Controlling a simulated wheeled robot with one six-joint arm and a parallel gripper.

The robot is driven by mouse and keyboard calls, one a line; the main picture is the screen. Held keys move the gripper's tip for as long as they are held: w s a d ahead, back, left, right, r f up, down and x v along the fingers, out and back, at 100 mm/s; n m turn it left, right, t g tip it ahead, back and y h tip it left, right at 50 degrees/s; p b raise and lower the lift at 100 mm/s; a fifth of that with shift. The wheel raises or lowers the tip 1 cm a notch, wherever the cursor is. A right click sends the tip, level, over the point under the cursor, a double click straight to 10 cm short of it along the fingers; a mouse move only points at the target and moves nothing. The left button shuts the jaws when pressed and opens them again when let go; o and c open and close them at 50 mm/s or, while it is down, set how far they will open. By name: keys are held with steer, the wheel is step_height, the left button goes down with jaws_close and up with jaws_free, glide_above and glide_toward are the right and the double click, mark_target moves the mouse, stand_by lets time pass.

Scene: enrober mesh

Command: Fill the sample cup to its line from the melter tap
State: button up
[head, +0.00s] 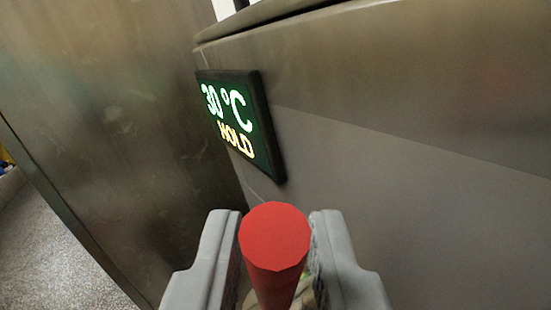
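My gripper (276,238) is at the bottom middle of the head view. A red, round-ended piece (275,235) stands between its two grey fingers, with the fingers close on both sides of it. It looks like a handle or knob, but I cannot tell whether it belongs to the melter tap. The fingers appear to press on its sides. Its lower part and what it joins are hidden. I see no sample cup and no fill line in this view.
A display (240,122) reading 30 °C HOLD is fixed to a metal machine wall (420,170) just beyond my gripper. Another metal panel (110,130) stands at left. Speckled floor (50,250) shows at lower left.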

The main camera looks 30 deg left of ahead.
steer(key=shift+x, duration=1.25)
steer(key=shift+c, duration=0.2)
jaws_close()
steer(key=shift+w+a+r+n+g+h, duration=0.1)
steer(key=shift+w+a+n+g+h, duration=0.2)
steer(key=shift+g, duration=0.2)
steer(key=shift+w+a+r+n+g+h, duration=0.1)
steer(key=shift+w+a+n+g+h, duration=0.1)
steer(key=shift+a+n+g, duration=0.25)
steer(key=shift+w+a+f+n+g+h, duration=0.3)
steer(key=shift+a+g+h, duration=0.2)
steer(key=shift+g, duration=0.45)
steer(key=shift+w, duration=0.1)
